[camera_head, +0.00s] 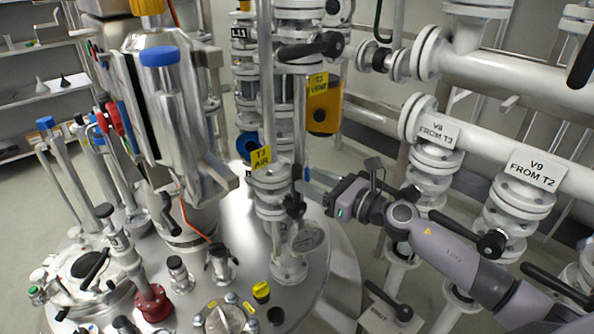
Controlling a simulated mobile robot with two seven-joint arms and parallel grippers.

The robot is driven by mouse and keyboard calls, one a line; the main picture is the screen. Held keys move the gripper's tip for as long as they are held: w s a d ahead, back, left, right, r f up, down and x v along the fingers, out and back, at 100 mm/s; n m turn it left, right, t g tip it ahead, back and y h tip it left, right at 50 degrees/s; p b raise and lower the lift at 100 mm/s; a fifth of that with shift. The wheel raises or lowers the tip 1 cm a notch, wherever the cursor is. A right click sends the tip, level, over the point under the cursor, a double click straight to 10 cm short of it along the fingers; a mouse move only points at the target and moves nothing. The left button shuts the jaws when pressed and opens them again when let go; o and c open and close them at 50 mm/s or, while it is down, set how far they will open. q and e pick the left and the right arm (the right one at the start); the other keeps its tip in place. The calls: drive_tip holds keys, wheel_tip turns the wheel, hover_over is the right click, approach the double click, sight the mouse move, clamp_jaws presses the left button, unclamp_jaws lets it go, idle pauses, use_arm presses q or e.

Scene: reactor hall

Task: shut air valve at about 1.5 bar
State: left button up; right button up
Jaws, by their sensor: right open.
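The air valve (271,183) is a white flanged fitting on the steel reactor lid, under a yellow tag (261,158) reading "T3 AIR". Its small black handle (294,206) is on its right side. A round pressure gauge (309,238) sits low to the right of the valve's pipe; its reading is too small to tell. My right gripper (308,183) comes in from the right and is open, its fingers beside the valve close to the black handle. I cannot tell whether they touch it. My left gripper is not in view.
The lid (325,280) carries several fittings, including a red-based one (153,303) and a tall motor column (170,100). Shelves (40,95) are at the far left.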

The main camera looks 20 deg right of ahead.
sight(301, 177)
drive_tip(key=shift+x, duration=2.35)
clamp_jaws()
